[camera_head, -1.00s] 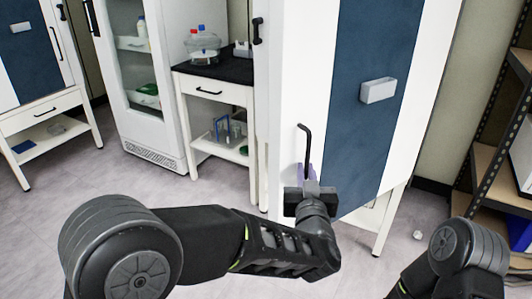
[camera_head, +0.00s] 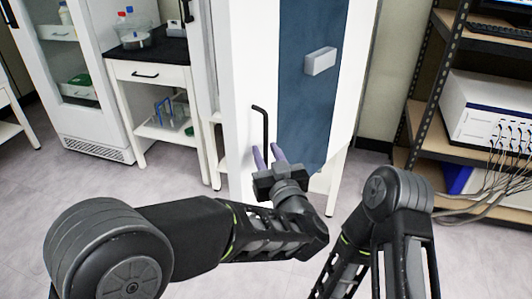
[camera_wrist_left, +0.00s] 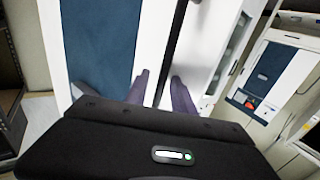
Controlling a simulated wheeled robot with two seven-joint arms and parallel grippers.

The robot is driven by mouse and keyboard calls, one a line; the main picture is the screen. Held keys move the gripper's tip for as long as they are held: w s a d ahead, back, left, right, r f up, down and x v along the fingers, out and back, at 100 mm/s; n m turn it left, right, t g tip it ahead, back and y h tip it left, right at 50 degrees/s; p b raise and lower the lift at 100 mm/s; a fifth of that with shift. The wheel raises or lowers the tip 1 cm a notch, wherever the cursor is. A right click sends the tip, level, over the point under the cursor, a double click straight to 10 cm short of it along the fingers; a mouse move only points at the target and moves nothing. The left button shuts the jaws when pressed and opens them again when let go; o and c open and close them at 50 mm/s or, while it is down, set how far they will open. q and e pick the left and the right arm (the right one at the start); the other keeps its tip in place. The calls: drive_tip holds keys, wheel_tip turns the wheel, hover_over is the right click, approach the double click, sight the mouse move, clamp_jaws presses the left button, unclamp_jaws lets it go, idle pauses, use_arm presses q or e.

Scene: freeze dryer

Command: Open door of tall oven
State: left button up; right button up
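The tall oven (camera_head: 341,95) is a tall white cabinet with a blue front panel, and its door looks closed. A black bar handle (camera_head: 263,128) runs up the white strip left of the blue panel. My left gripper (camera_head: 269,155) is open at the lower part of the handle, with its two purple fingers apart. In the left wrist view the handle (camera_wrist_left: 174,45) runs down between the spread fingers of the left gripper (camera_wrist_left: 160,90). I cannot tell whether either finger touches it. My right arm shows at the right, but its gripper is out of view.
A small white table (camera_head: 137,72) with a dark top stands left of the oven, beside a glass-door cabinet (camera_head: 83,85). A shelf rack (camera_head: 425,110) with a white instrument (camera_head: 485,105) and cables stands at the right. Floor shows between the oven and my arms.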

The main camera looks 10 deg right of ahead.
use_arm(q)
drive_tip(key=shift+s, duration=0.1)
drive_tip(key=s, duration=0.7)
drive_tip(key=shift+s+d, duration=0.3)
idle(0.4)
